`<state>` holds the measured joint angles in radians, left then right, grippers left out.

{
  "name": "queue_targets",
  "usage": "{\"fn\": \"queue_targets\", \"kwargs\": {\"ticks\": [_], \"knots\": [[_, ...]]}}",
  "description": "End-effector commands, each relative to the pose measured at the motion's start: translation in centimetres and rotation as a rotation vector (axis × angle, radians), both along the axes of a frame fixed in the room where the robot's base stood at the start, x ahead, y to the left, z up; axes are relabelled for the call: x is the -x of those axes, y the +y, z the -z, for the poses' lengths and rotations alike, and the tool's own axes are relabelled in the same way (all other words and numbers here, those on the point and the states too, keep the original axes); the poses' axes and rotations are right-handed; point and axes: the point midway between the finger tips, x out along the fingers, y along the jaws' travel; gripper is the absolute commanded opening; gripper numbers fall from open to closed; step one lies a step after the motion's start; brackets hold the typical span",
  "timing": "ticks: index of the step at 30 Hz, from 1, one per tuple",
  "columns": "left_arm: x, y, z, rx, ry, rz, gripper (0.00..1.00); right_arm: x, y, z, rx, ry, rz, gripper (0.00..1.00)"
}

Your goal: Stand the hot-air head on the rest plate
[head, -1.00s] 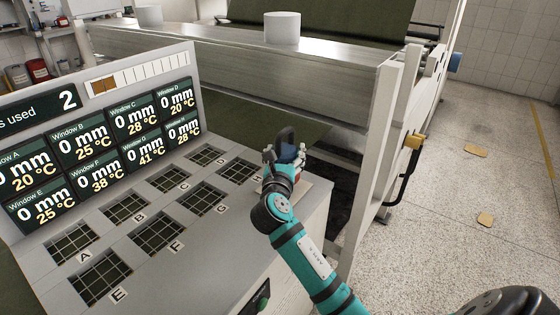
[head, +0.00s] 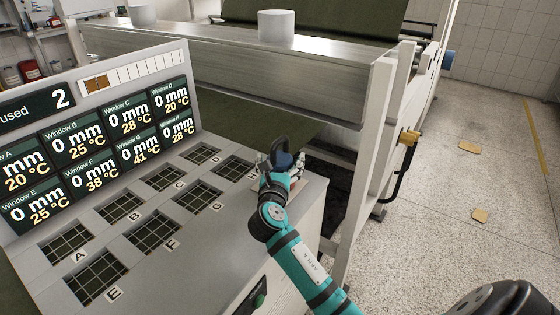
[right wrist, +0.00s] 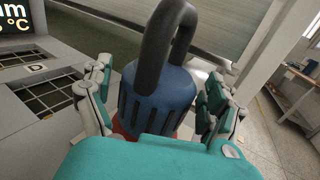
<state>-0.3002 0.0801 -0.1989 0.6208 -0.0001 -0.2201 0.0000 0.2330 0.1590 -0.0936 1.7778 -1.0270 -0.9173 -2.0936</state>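The hot-air head (right wrist: 155,95) is a blue slotted body with a black loop handle, upright in the right wrist view. In the head view the hot-air head (head: 283,160) is at the console's right end, beyond window H. My right gripper (head: 279,168) is around it, one finger on each side. In the right wrist view the fingers of the right gripper (right wrist: 160,100) look open, with narrow gaps beside the body. A reddish surface shows at its foot; the rest plate is mostly hidden, so contact there is unclear. My left gripper is out of view.
The grey console (head: 205,240) has several gridded windows and a display board (head: 100,130). A metal machine beam (head: 240,75) with a white cylinder (head: 276,26) runs behind. A white post (head: 375,150) stands to the right. Open floor lies further right.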

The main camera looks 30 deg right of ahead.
Motion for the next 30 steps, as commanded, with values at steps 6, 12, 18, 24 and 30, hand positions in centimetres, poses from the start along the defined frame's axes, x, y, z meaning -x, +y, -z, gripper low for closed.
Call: {"fn": "queue_targets", "kwargs": {"ticks": [6, 12, 18, 24, 30], "knots": [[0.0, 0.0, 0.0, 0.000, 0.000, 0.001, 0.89, 0.0, 0.0, 0.0, 0.000, 0.000, 0.000, 0.92], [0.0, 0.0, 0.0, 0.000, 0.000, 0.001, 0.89, 0.8, 0.8, -0.1, 0.000, 0.000, -0.002, 0.92], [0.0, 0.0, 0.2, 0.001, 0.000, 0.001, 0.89, 4.0, 3.5, 0.0, -0.001, 0.001, -0.003, 0.92], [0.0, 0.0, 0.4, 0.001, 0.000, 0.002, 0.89, 7.1, 6.0, -0.1, -0.003, 0.000, -0.001, 0.92], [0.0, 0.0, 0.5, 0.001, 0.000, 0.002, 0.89, 8.8, 7.5, -0.1, -0.001, -0.001, -0.001, 0.92]]}}
